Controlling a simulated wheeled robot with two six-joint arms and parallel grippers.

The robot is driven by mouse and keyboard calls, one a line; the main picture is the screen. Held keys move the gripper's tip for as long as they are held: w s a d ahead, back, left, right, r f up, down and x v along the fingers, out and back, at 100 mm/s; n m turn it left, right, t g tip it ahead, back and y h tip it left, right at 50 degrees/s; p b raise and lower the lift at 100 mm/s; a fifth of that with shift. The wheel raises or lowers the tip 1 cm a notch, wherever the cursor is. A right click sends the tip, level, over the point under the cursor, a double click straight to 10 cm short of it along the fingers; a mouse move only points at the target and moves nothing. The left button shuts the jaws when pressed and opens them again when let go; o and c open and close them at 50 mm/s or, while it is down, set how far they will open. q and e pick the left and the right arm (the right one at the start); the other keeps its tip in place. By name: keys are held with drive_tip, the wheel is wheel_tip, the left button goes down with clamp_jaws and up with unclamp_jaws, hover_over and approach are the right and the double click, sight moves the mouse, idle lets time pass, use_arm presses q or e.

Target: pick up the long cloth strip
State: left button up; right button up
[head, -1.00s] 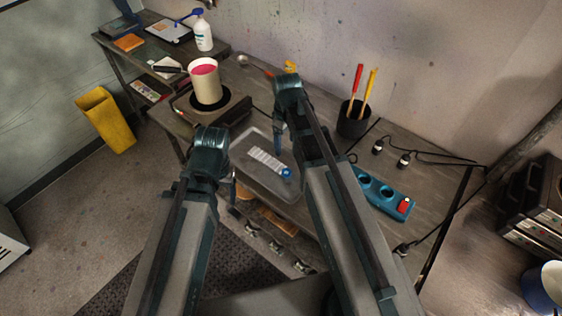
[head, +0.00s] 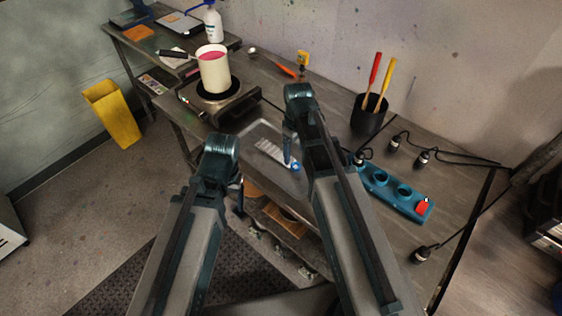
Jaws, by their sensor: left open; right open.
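A pale banded strip (head: 270,150) lies in a shallow grey tray (head: 262,127) on the bench, with a round blue piece (head: 295,167) at its near right end. It is the only strip-like thing I see; I cannot tell that it is cloth. My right gripper (head: 288,150) is open and points down over the tray; a finger covers part of the strip. I cannot tell whether they touch. My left gripper (head: 239,195) is open and empty, left of the tray near the bench's front edge, mostly hidden behind its own wrist.
A hotplate (head: 216,106) with a cream pot of pink liquid (head: 214,74) stands behind left. A dark tool cup (head: 367,120) and blue power strip (head: 395,190) with cables are at right. A yellow bin (head: 112,112) stands on the floor. A lower shelf (head: 285,222) lies under the bench.

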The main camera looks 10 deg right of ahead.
sight(293, 164)
wheel_tip(293, 164, down, 5)
drive_tip(key=b, duration=0.5)
drive_tip(key=shift+a+f, duration=0.1)
drive_tip(key=c, duration=1.1)
drive_tip(key=shift+r, duration=0.2)
